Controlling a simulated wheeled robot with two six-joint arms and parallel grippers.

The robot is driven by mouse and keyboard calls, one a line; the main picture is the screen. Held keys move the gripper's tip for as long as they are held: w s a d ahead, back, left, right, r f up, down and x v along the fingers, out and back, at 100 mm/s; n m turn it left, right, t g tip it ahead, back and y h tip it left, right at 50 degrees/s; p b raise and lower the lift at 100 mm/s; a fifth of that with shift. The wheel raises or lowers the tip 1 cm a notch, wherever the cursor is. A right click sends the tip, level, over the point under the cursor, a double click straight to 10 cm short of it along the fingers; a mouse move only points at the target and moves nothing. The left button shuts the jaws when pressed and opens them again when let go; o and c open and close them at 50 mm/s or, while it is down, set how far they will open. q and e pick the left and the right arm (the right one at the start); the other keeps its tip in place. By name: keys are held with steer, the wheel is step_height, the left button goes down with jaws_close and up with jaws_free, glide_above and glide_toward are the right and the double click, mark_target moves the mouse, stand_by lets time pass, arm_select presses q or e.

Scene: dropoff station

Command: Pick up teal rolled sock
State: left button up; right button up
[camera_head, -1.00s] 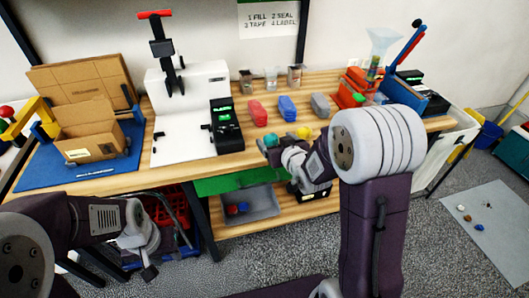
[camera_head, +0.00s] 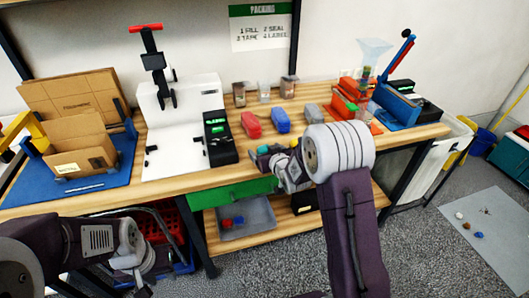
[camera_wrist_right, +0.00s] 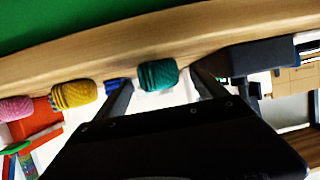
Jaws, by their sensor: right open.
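The teal rolled sock (camera_head: 263,149) lies near the front edge of the wooden bench, partly covered by my right gripper (camera_head: 262,158) in the head view. In the right wrist view the teal sock (camera_wrist_right: 158,75) shows between the two spread fingertips of my right gripper (camera_wrist_right: 163,90). The jaws are open and not closed on it; whether a finger touches it I cannot tell. My left gripper (camera_head: 143,283) hangs low at the left, away from the sock; its jaws are too small and dark to read.
A yellow rolled sock (camera_wrist_right: 75,94) and a pink one (camera_wrist_right: 17,108) lie beside the teal one. Red (camera_head: 251,125), blue (camera_head: 281,121) and grey (camera_head: 313,113) items stand behind. A black device (camera_head: 220,140) is left of them. A green drawer (camera_head: 240,191) is under the bench edge.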

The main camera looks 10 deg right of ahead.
mark_target(265, 147)
steer(key=shift+w+f, duration=0.3)
steer(key=shift+w, duration=0.35)
steer(key=shift+s, duration=0.15)
steer(key=shift+c, duration=1)
steer(key=c, duration=1.2)
steer(key=shift+r, duration=0.55)
step_height(265, 147, up, 3)
steer(key=shift+r+p, duration=0.1)
steer(key=shift+p, duration=0.3)
steer(key=shift+w+d+r+p, duration=0.8)
steer(key=shift+d+r, duration=0.35)
steer(key=shift+d, duration=0.6)
steer(key=shift+w+d+r+p, duration=0.6)
steer(key=shift+w+d+r, duration=0.45)
steer(key=shift+d, duration=0.75)
steer(key=shift+w+d+r+p, duration=0.75)
steer(key=shift+d+r, duration=0.45)
steer(key=shift+d, duration=0.55)
